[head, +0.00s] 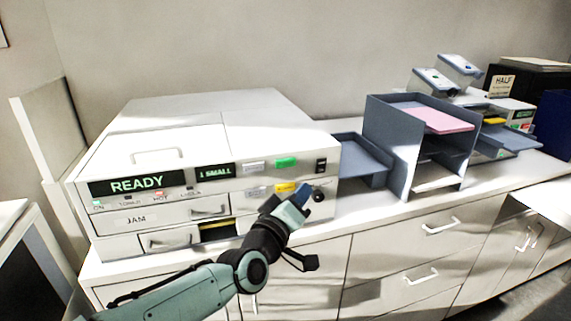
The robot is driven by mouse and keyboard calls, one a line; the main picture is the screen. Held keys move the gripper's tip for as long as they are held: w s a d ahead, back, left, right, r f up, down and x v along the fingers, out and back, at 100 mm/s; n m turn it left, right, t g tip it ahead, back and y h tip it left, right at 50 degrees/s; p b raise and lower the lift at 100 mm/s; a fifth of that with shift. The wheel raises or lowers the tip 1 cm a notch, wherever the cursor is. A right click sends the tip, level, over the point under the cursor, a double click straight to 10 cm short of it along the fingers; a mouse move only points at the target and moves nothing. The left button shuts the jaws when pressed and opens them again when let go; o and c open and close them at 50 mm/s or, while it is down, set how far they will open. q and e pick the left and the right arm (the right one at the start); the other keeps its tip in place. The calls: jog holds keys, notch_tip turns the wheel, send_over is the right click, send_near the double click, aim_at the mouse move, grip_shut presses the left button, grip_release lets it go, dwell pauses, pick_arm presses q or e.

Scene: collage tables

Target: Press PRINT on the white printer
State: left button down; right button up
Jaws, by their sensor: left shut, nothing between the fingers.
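The white printer (237,133) stands on the counter at the left in the head view. Its dark display (138,185) reads READY, and a smaller display (215,171) reads 1 SMALL. Its front has a green button (286,162), a yellow button (286,187) and pale buttons whose labels are too small to read. My left gripper (303,190) is shut and empty at the right part of the printer's front, just right of the yellow button. I cannot tell whether it touches the panel. My right gripper is not in view.
A blue-grey side tray (362,157) adjoins the printer's right side. A grey paper rack (391,150) with pink paper (440,119) stands beside it. Further right are more devices and a dark box marked HALF (503,84). White drawers are below the counter.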

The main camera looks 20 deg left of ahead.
pick_arm(q)
jog(key=shift+a+r, duration=0.1)
jog(key=b, duration=0.4)
send_near(296, 162)
jog(key=w+d, duration=0.2)
jog(key=w, duration=0.1)
jog(key=shift+w+a+r, duration=0.15)
jog(key=shift+w+a, duration=0.05)
jog(key=shift+w, duration=0.3)
dwell(1.7)
jog(key=shift+w+a+b, duration=0.25)
jog(key=shift+w+b, duration=0.05)
jog(key=shift+w, duration=0.05)
